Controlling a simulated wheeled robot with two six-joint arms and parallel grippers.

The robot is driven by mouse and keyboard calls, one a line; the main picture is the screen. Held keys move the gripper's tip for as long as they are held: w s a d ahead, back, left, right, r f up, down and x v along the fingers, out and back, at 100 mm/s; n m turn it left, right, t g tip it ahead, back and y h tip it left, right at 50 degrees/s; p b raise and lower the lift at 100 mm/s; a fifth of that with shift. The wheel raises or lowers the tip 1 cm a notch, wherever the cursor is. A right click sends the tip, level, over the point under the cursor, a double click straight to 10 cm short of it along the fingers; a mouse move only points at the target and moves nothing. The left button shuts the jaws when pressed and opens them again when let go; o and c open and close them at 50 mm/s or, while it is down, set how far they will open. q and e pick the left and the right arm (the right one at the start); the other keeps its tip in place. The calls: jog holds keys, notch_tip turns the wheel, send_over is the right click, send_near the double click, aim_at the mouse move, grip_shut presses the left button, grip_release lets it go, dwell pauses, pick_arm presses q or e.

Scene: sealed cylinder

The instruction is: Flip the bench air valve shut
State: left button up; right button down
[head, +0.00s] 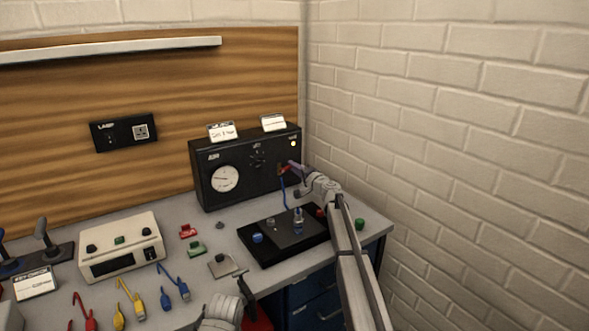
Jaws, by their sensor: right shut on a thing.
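The black air panel (238,194) stands at the back right of the bench, with a round white gauge (225,179) and a small dark knob (257,158) on its face. The red valve lever (281,169) is at the panel's right side, mostly covered by my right gripper. My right gripper (290,167) reaches in from the lower right and is shut on the red valve lever. The exact angle of the lever is hard to tell. My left gripper (246,287) shows only partly at the bottom edge, low over the bench front; its jaws are unclear.
A black base (262,257) with coloured knobs and a blue cable stands before the panel, close under my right arm. A cream instrument box (120,246), coloured leads and small blocks fill the left. A brick wall (440,130) bounds the right.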

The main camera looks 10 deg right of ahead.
jog(key=shift+f+m+b, duration=0.35)
jog(key=shift+m, duration=0.45)
jog(key=shift+f+m+b, duration=0.3)
jog(key=shift+m, duration=0.5)
jog(key=c, duration=0.8)
grip_release()
jog(key=shift+d, duration=0.1)
jog(key=shift+v, duration=3.9)
